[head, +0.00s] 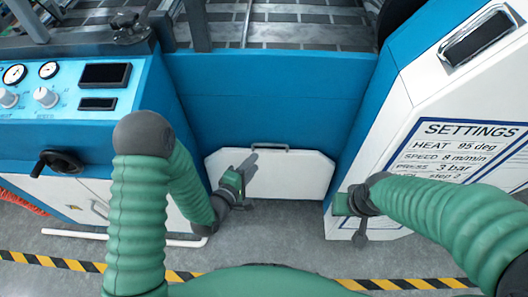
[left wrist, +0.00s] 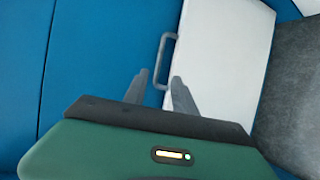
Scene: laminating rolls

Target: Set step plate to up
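The step plate (head: 290,178) is a white panel with cut corners, low at the foot of the blue machine front. A grey bar handle (head: 270,147) sits at its far edge; the handle also shows in the left wrist view (left wrist: 162,62). My left gripper (head: 248,163) is over the plate's left part, just short of the handle. In the left wrist view its fingers (left wrist: 158,78) are apart, with the handle's near end between them in the picture; contact cannot be told. My right gripper (head: 360,235) points down at the right, away from the plate; its fingers are unclear.
A blue control panel (head: 70,92) with gauges and knobs is at the left. A white settings board (head: 465,150) stands at the right. A white bar (head: 125,237) runs low at the left. Grey floor (head: 285,225) and a yellow-black stripe (head: 400,284) lie in front.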

